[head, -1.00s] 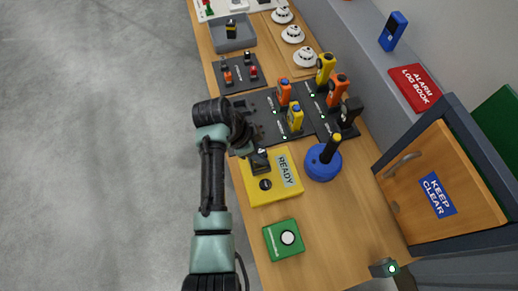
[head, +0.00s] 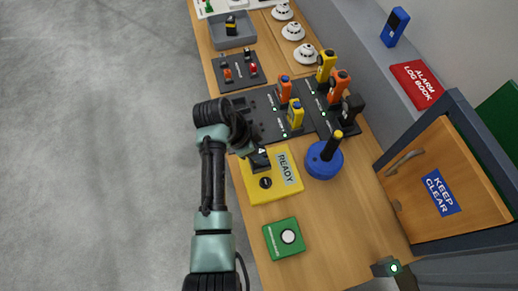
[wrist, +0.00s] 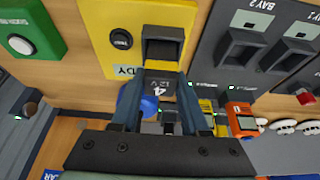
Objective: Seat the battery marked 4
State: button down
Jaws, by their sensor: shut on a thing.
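My gripper (wrist: 165,120) is shut on a dark battery (wrist: 160,85) whose face reads 4 and 12V. The yellow box (wrist: 107,20) also shows in the wrist view, with a round black TURN knob. A black block or opening lies in line with the battery there; I cannot tell whether the two touch. A dark panel (wrist: 222,75) with empty sockets, one marked BAY 2, is to the right in the wrist view.
A blue round base with a black, yellow-topped handle (head: 323,160) stands right of the yellow box. A green box (head: 284,239) is below it. Orange and yellow handheld units (head: 295,115) stand on the dark panel. The wooden bench (head: 340,230) is clear at lower right.

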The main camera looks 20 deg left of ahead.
jog(key=shift+f+b, duration=0.4)
jog(key=shift+f, duration=0.2)
dwell(0.3)
grip_release()
dwell(0.4)
jog(key=shift+r, duration=0.15)
jog(key=shift+r+p, duration=3.15)
jog(key=shift+r, duration=0.2)
